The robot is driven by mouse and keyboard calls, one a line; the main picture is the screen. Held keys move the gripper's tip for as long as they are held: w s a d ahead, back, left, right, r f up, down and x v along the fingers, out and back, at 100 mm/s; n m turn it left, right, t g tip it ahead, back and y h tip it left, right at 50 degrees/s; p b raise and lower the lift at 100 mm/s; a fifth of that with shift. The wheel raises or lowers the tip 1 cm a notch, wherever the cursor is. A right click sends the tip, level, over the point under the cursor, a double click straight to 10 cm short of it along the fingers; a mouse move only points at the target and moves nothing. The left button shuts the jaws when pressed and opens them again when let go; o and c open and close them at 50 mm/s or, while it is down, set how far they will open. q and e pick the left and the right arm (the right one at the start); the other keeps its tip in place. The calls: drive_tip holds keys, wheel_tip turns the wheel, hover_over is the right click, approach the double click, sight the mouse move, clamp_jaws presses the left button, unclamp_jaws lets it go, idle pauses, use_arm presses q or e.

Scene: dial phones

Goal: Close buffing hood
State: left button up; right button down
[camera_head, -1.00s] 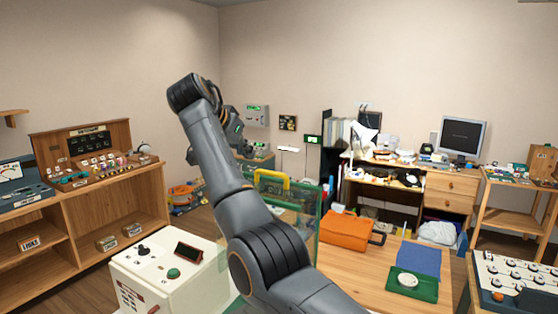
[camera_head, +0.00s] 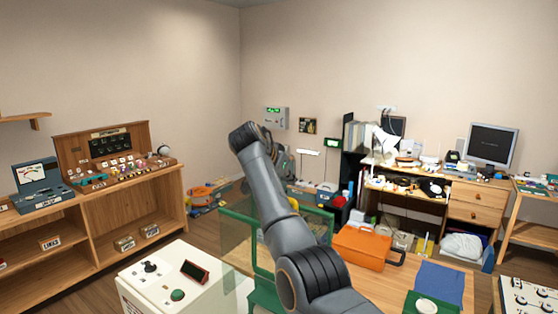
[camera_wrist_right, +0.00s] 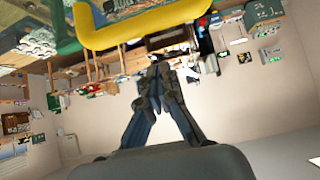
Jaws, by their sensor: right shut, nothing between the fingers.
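The buffing hood (camera_head: 238,240) is a clear panel in a green frame, standing tilted behind and beside my right arm in the head view. The arm hides its middle, and I cannot tell its exact angle. In the right wrist view, its yellow handle (camera_wrist_right: 150,28) and green frame (camera_wrist_right: 62,28) show at the top. My right gripper (camera_wrist_right: 158,66) is shut and empty, with the handle above its fingertips in that picture. In the head view the right gripper (camera_head: 285,160) is small and partly hidden behind my arm. My left gripper is not in view.
A white control box (camera_head: 170,282) with a green button stands at the front left. An orange case (camera_head: 362,247) lies on the wooden table right of my arm. Wooden shelves (camera_head: 95,225) stand left, and a cluttered desk (camera_head: 420,175) stands at the back right.

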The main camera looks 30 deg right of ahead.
drive_tip(key=a, duration=0.1)
drive_tip(key=s+a, duration=0.1)
drive_tip(key=f+p, duration=0.1)
drive_tip(key=shift+s+a, duration=0.25)
drive_tip(key=shift+a, duration=0.15)
drive_tip(key=shift+s+a, duration=0.15)
drive_tip(key=shift+a, duration=0.15)
drive_tip(key=shift+s+a+f, duration=0.1)
drive_tip(key=shift+a+f, duration=0.05)
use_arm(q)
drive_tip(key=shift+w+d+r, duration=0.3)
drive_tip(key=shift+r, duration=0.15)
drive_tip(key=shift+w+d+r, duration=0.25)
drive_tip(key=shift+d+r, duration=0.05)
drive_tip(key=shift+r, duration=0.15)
use_arm(e)
drive_tip(key=shift+d+f, duration=0.15)
drive_tip(key=shift+d, duration=0.05)
